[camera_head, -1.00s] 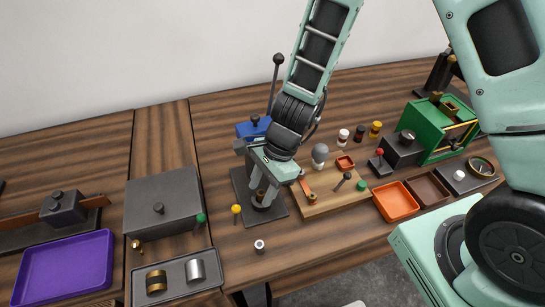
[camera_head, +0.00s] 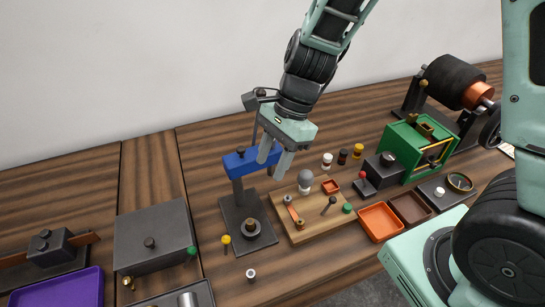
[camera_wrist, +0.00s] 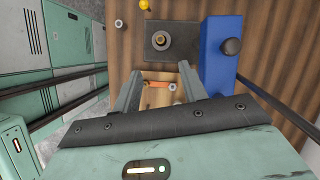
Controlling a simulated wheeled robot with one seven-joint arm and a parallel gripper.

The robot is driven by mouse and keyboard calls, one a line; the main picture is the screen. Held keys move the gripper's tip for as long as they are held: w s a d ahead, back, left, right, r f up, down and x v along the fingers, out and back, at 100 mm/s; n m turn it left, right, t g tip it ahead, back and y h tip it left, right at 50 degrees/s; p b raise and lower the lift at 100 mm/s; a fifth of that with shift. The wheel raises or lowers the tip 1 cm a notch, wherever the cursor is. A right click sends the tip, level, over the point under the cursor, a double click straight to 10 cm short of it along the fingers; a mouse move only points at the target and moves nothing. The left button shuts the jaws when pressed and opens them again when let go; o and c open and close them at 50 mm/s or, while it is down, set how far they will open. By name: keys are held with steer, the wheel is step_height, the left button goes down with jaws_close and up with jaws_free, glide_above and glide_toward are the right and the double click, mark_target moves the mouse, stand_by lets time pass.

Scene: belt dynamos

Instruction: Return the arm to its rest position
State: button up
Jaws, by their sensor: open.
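My gripper (camera_head: 275,165) is open and empty. It hangs in the air beside the blue head (camera_head: 245,162) of a small press, above the wooden board. In the wrist view my two fingers (camera_wrist: 158,88) are spread apart with nothing between them. The press's dark base plate (camera_head: 236,213) carries a round brass-coloured part (camera_head: 251,226), which also shows in the wrist view (camera_wrist: 162,39). The blue press head is close on the right in the wrist view (camera_wrist: 218,60).
The wooden board (camera_head: 318,231) holds a grey knob, levers and a small red tray. An orange tray (camera_head: 380,222), a green frame (camera_head: 405,150) and a black drum (camera_head: 452,78) stand to the right. A grey box (camera_head: 150,235) and purple tray (camera_head: 60,288) lie left.

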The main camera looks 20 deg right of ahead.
stand_by(0.6)
steer(key=s+a+r+n+h+b, duration=0.1)
steer(key=s+n, duration=0.7)
steer(key=n, duration=0.3)
steer(key=s+a+r+n+t+h+b, duration=0.1)
steer(key=s+r+n+h+b, duration=0.1)
steer(key=s+n, duration=0.5)
steer(key=n, duration=0.4)
steer(key=shift+s+r+n+h, duration=0.3)
steer(key=shift+s+n, duration=0.1)
